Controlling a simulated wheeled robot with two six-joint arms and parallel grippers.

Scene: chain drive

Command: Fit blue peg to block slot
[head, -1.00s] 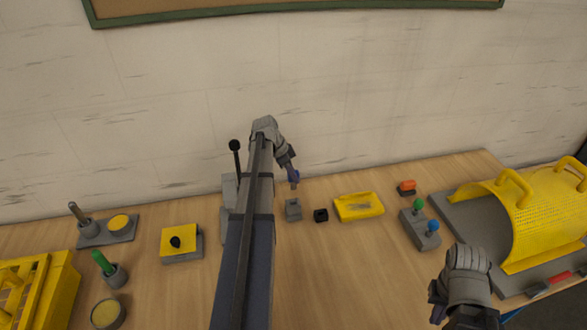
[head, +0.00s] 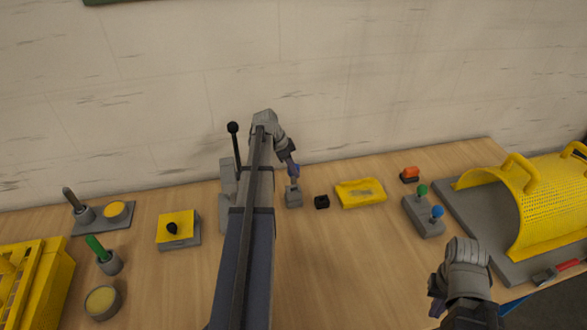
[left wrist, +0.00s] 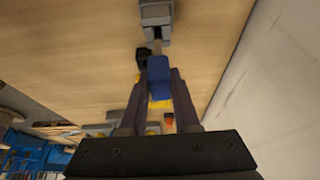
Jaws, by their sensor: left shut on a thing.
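The blue peg (left wrist: 158,77) is between the fingers of my left gripper (head: 293,170) and sticks out past their tips in the left wrist view. The small grey block (head: 293,198) stands on the table directly below my left gripper in the head view. It also shows at the top of the left wrist view (left wrist: 156,14), with a dark slot facing the peg. The head view does not show clearly whether peg and block touch. My right gripper (head: 437,302) hangs at the lower right, over the front of the table, apart from everything; its fingers are mostly hidden.
A small black block (head: 321,202) and a yellow tray (head: 360,193) stand right of the grey block. A grey base with green and blue knobs (head: 424,217) and a yellow perforated cover (head: 530,205) are further right. A black-knobbed lever (head: 233,128) rises behind my left arm.

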